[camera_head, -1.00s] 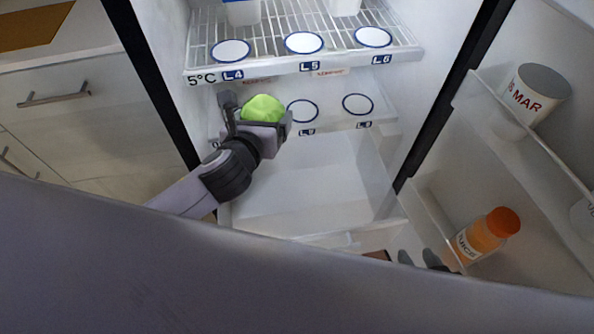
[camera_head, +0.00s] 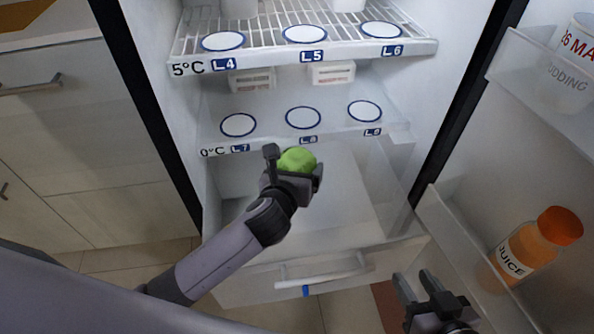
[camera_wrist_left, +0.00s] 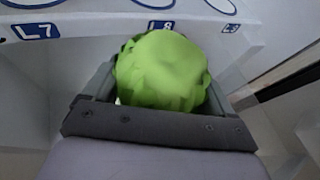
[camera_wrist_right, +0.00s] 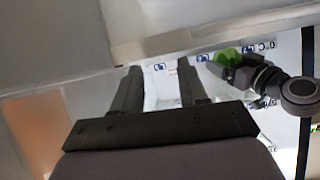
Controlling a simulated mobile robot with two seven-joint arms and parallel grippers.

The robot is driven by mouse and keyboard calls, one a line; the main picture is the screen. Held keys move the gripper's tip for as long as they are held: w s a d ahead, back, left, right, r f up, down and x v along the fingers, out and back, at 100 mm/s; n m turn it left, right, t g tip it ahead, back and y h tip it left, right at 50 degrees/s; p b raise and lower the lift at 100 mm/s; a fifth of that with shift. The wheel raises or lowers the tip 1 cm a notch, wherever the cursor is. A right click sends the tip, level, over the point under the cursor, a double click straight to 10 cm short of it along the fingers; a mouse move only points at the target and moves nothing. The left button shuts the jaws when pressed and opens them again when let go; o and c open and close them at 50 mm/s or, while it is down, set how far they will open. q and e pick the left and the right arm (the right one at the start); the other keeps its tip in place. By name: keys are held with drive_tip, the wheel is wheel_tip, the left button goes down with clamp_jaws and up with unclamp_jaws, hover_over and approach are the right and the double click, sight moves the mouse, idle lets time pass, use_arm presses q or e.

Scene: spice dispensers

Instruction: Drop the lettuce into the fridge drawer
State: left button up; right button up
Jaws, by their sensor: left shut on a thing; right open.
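The green lettuce (camera_head: 297,161) is held in my left gripper (camera_head: 294,167), in front of the lower shelf edge and above the back part of the pulled-out drawer (camera_head: 250,285). In the left wrist view the lettuce (camera_wrist_left: 163,72) sits between both fingers, near the L7 and L8 labels. The drawer is clear and looks empty inside. My right gripper (camera_head: 415,284) is open and empty, at the drawer's front right corner. The right wrist view shows its two fingers (camera_wrist_right: 160,88) apart, with the lettuce (camera_wrist_right: 228,57) and my left arm beyond.
The upper shelf (camera_head: 300,52) carries labels L4 to L6. The lower shelf (camera_head: 270,123) has empty ringed spots. The open door at right holds an orange juice bottle (camera_head: 538,245) and a white pudding tub (camera_head: 575,65). The drawer has a white handle (camera_head: 325,270).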

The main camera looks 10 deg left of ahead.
use_arm(q)
wheel_tip(320, 180, down, 3)
drive_tip(key=b, duration=0.3)
drive_tip(key=shift+f+b, duration=0.15)
drive_tip(key=shift+b, duration=0.2)
drive_tip(key=shift+f+b, duration=0.4)
drive_tip(key=shift+b, duration=0.25)
use_arm(e)
drive_tip(key=shift+w+a+f+m+y, duration=0.25)
drive_tip(key=shift+a+y, duration=0.25)
drive_tip(key=shift+a, duration=0.25)
drive_tip(key=shift+w+a+f+m+y, duration=0.15)
drive_tip(key=shift+w+a+f+y, duration=0.1)
drive_tip(key=shift+a+y, duration=0.4)
drive_tip(key=shift+w+a+f+m+y, duration=0.15)
drive_tip(key=shift+w+a+m+y, duration=0.15)
drive_tip(key=shift+a, duration=0.6)
use_arm(q)
drive_tip(key=o, duration=1)
drive_tip(key=shift+c, duration=0.2)
drive_tip(key=shift+s, duration=0.1)
